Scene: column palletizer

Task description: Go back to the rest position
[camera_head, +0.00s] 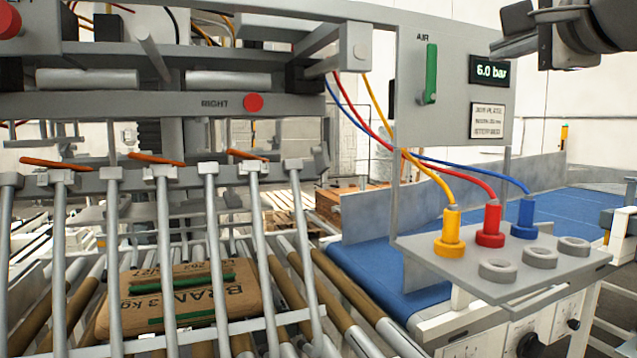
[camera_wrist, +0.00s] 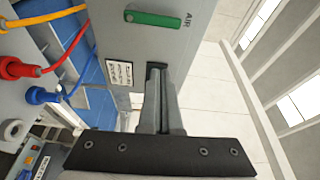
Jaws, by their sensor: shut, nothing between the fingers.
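My gripper (camera_head: 505,45) is at the top right of the head view, beside the upper right of the grey AIR panel (camera_head: 412,130). In the wrist view its narrow dark fingers (camera_wrist: 157,72) are together, with nothing between them, in front of the panel. The green lever (camera_head: 431,73) on the panel stands upright; it also shows in the wrist view (camera_wrist: 152,19). The display (camera_head: 493,71) reads 6.0 bar. Yellow (camera_head: 450,236), red (camera_head: 490,228) and blue (camera_head: 525,217) plugs with hoses stand in the shelf under the panel.
Empty grey rings (camera_head: 540,257) sit on the shelf beside the plugs. A blue conveyor (camera_head: 580,205) runs behind. At left, a brown bran sack (camera_head: 245,288) lies on rollers under a grey tine frame (camera_head: 165,250).

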